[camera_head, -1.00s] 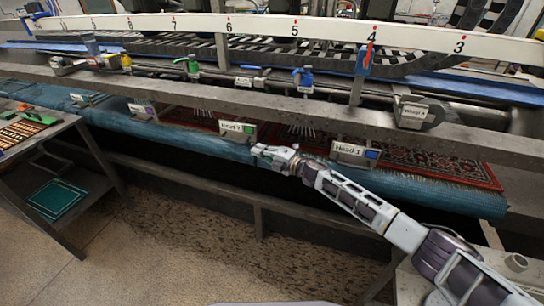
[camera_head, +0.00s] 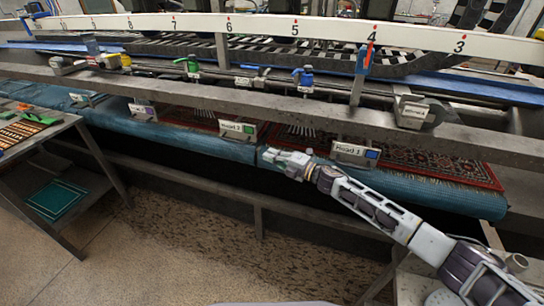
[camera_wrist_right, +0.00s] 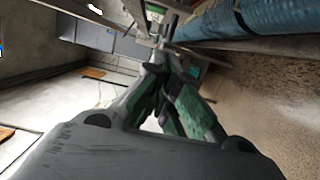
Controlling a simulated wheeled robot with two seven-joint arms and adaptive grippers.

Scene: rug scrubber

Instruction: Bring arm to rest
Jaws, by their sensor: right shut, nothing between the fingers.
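My right arm reaches in from the lower right of the head view. Its gripper (camera_head: 273,157) is shut and empty, in front of the blue roller (camera_head: 200,137) of the rug machine, between the "Head 2" (camera_head: 237,130) and "Head 1" (camera_head: 350,153) labels. I cannot tell whether it touches the roller. In the right wrist view the green-padded fingers of the gripper (camera_wrist_right: 158,70) are together, with nothing seen between them. My left gripper is not in view.
A red patterned rug (camera_head: 440,165) lies behind the roller. A grey beam (camera_head: 300,115) crosses above the roller. The floor in front (camera_head: 160,260) is clear.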

